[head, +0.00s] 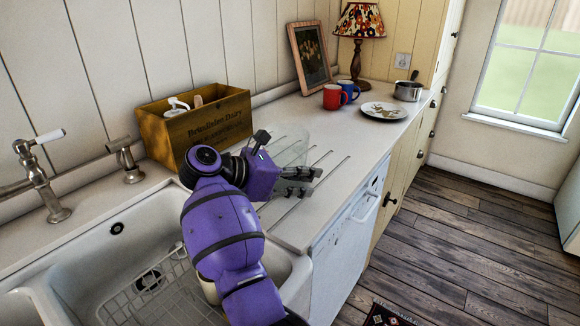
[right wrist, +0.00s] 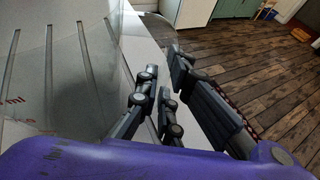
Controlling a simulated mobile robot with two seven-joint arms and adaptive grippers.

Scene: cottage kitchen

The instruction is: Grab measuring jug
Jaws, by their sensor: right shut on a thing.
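The measuring jug (head: 291,148) is clear glass and stands on the white counter beside the sink. In the right wrist view its clear wall (right wrist: 75,75) fills the left side, with red markings at the far left edge. My right gripper (head: 302,178) is at the jug's near right side, its dark fingers shut on it. In the right wrist view the fingers (right wrist: 170,90) are beside the jug wall; the exact part between them is hard to make out. My left gripper is not in view.
A wooden box (head: 205,125) stands behind the sink (head: 75,265), near the tap (head: 40,170). Red (head: 332,97) and blue (head: 349,91) mugs, a plate (head: 384,111), a saucepan (head: 408,90), a lamp (head: 358,30) and a picture frame (head: 309,55) stand farther along the counter.

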